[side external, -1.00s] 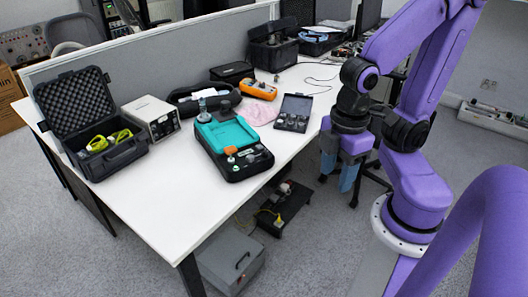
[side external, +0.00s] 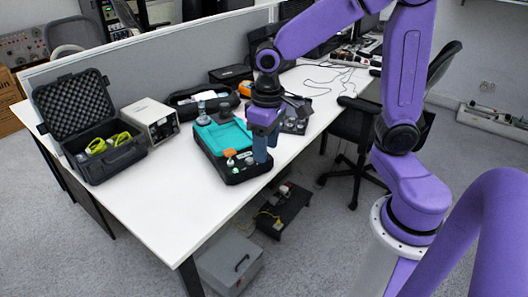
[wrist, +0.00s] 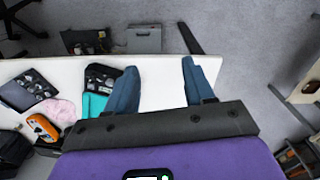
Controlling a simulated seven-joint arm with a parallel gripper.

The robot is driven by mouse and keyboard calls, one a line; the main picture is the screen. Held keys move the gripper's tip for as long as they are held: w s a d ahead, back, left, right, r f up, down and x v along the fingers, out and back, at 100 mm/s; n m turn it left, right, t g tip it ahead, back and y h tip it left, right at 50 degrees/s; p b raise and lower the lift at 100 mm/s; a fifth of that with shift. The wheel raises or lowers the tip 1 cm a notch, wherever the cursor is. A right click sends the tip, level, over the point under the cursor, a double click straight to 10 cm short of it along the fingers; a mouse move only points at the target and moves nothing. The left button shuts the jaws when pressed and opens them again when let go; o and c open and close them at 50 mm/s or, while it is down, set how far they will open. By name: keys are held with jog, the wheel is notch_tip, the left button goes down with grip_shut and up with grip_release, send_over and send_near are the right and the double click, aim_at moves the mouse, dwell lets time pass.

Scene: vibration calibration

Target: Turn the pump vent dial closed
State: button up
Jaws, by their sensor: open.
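The pump unit is a black case with a teal top (side external: 224,137) on the white table, and its black front panel (side external: 236,174) carries several small knobs and fittings. I cannot tell which of them is the vent dial. In the wrist view the unit (wrist: 95,106) lies left of my fingers, partly hidden by the left one. My gripper (side external: 265,147) has blue fingers and hangs over the unit's right side, pointing down. In the wrist view my gripper (wrist: 160,72) is open, with bare white table and floor between its fingers.
An open black case (side external: 104,150) with yellow-green items and a grey-white instrument box (side external: 152,122) stand left. A black pouch (side external: 203,100), orange meter (wrist: 42,128), pink cloth (wrist: 58,110) and small open case (wrist: 25,92) lie nearby. The table's front left (side external: 165,205) is clear.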

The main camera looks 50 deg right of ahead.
jog(key=w+d+f+m, duration=0.3)
jog(key=w+d+m, duration=0.6)
jog(key=w+d, duration=0.3)
jog(key=w+d+f+m, duration=0.5)
jog(key=w+d+m, duration=0.15)
jog(key=d, duration=0.45)
jog(key=f, duration=1.6)
jog(key=shift+s+d+f, duration=0.2)
jog(key=shift+f, duration=0.1)
grip_shut()
